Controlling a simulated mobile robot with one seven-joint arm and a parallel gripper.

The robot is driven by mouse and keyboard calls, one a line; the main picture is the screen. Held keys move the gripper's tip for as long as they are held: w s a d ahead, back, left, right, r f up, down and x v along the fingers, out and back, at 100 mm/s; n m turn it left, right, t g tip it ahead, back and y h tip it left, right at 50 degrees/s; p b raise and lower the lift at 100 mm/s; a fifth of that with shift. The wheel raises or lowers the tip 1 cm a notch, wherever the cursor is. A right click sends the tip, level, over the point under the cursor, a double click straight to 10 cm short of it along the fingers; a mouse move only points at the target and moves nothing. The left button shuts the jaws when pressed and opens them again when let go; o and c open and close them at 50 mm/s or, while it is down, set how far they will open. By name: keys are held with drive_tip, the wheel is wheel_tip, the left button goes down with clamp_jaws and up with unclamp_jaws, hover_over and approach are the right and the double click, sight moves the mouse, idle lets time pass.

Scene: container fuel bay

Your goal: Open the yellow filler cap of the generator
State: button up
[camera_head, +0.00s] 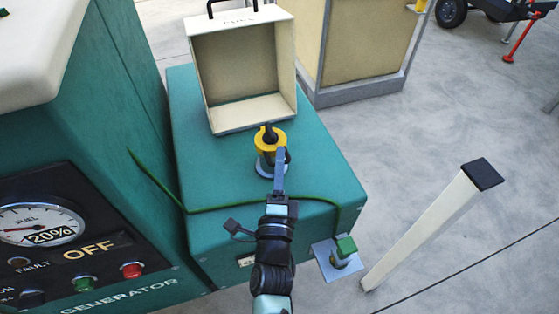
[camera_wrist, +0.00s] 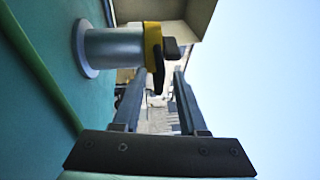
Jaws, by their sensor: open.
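The yellow filler cap (camera_head: 270,141) sits on its short metal neck on top of the teal generator tank (camera_head: 215,165). A black handle crosses the cap. In the wrist view the yellow cap (camera_wrist: 153,47) closes the end of the silver neck (camera_wrist: 110,48), and the black handle (camera_wrist: 158,72) reaches toward the gap between my fingers. My gripper (camera_head: 281,160) is open right at the near side of the cap. In the wrist view its fingertips (camera_wrist: 159,76) lie on either side of the handle's end; I cannot tell whether they touch it.
An open cream fuel box (camera_head: 240,75) stands just behind the cap. The generator panel (camera_head: 75,240) at left reads OFF and fuel 20%. A green cable (camera_head: 240,205) crosses the tank top. A cream post (camera_head: 425,225) stands right; the floor there is mostly clear.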

drive_tip(key=shift+w, duration=0.2)
clamp_jaws()
drive_tip(key=shift+r, duration=0.25)
idle(1.1)
